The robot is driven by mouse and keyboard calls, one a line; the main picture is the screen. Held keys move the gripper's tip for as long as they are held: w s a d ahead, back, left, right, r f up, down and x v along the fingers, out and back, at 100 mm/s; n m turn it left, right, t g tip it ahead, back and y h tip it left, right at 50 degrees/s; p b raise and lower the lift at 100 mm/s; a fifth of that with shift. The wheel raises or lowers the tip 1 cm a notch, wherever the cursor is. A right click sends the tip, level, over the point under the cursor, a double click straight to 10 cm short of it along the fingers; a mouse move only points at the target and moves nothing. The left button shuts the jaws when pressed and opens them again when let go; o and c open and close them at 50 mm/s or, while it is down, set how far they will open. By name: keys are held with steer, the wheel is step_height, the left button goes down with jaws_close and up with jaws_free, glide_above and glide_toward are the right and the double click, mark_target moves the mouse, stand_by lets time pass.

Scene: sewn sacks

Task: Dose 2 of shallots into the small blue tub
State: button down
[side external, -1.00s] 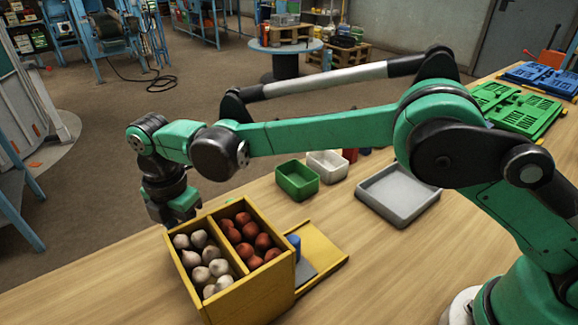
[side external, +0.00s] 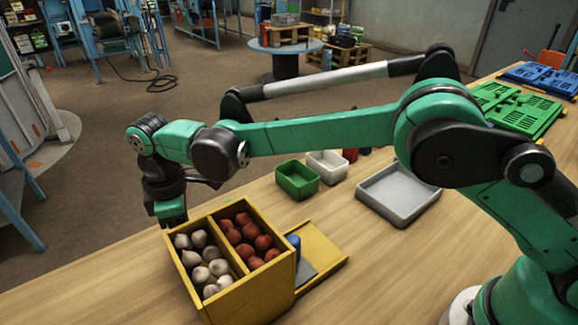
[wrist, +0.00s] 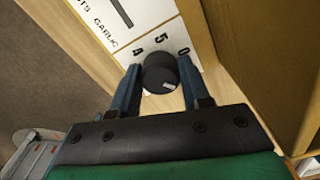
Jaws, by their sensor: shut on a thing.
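The yellow dispenser box (side external: 270,283) stands on the table with two open-topped compartments. White garlic bulbs (side external: 201,262) fill the left one, and reddish-brown shallots (side external: 254,238) the right one. In the wrist view my gripper (wrist: 156,90) is shut on a dark round knob (wrist: 158,72) on the box's labelled white panel (wrist: 122,22). A pale mark shows on the knob's lower right. A blue tub (side external: 294,243) shows in part beside the box, on its yellow base; the box hides much of it. In the side view my gripper is behind the box's far left corner and its fingertips are hidden.
A green tub (side external: 297,180), a white tub (side external: 327,165) and a grey tray (side external: 398,194) stand farther back. Green and blue crates (side external: 540,78) lie at the far right. The panel shows numerals 4, 5 and 0 and the word GARLIC. The table's front is clear.

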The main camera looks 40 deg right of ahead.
steer(key=m, duration=1.3)
stand_by(0.5)
steer(key=shift+c, duration=2.1)
jaws_free()
step_height(320, 180, up, 6)
steer(key=shift+f, duration=0.15)
